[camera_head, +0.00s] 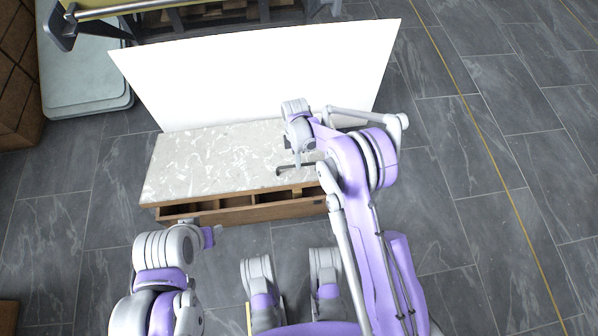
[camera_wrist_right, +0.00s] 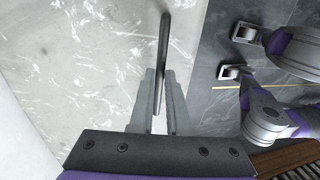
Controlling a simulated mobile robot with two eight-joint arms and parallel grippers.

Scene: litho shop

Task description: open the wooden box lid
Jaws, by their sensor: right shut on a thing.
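The wooden box (camera_head: 250,218) stands on the floor in the middle of the head view. Its lid (camera_head: 205,160) has a pale, marbled top and a dark bar handle (camera_head: 284,170) towards its right side. Dividers inside the box show in a gap between the lid's front edge and the front wall. My right gripper (camera_head: 307,162) is over the lid, and in the right wrist view (camera_wrist_right: 158,112) its fingers are shut on the dark handle (camera_wrist_right: 164,45). My left gripper (camera_head: 212,236) is in front of the box's left part, apart from it; its fingers are unclear.
A large white panel (camera_head: 260,70) rises right behind the lid. Pale slabs (camera_head: 85,70) lie at the upper left, beside brown shelving (camera_head: 15,75). A dark frame with a metal bar stands at the top. Tiled floor (camera_head: 490,130) is clear on the right, with a yellow line.

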